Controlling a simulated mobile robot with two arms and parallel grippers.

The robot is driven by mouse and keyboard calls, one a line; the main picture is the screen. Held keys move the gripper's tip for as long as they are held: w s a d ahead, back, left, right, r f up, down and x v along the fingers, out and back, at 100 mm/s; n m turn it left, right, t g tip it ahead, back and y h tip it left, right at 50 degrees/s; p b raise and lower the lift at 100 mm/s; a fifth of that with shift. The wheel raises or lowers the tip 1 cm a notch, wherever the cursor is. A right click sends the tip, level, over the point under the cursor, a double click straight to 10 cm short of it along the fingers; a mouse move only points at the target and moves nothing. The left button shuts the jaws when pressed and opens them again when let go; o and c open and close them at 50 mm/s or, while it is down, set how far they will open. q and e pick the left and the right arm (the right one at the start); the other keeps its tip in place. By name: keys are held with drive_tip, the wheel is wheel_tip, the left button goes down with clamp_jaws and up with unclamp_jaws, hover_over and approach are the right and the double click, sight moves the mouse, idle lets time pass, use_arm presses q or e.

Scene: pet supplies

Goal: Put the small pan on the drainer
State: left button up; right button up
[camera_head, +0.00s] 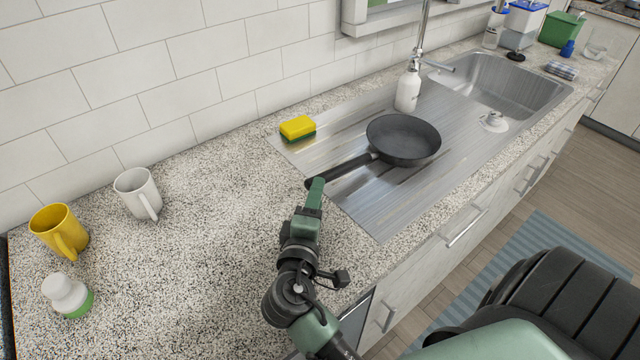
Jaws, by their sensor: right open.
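The small pan (403,138) is black and rests upright on the ribbed metal drainer (385,205), left of the sink basin. Its handle (350,168) points left toward the counter, with its end near the drainer's left edge. My right gripper (315,185) is open at the handle's end and overlaps it in the picture. I cannot tell whether it touches the handle. The finger on the far side is hard to make out. My left gripper is not in view.
A yellow sponge (298,128) lies on the drainer's back left corner, and a white soap bottle (408,90) stands behind the pan. The sink basin (505,80) is right. A white mug (138,193), yellow mug (60,232) and white-green bottle (67,295) stand left.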

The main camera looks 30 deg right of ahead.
drive_tip(key=v, duration=0.6)
idle(0.3)
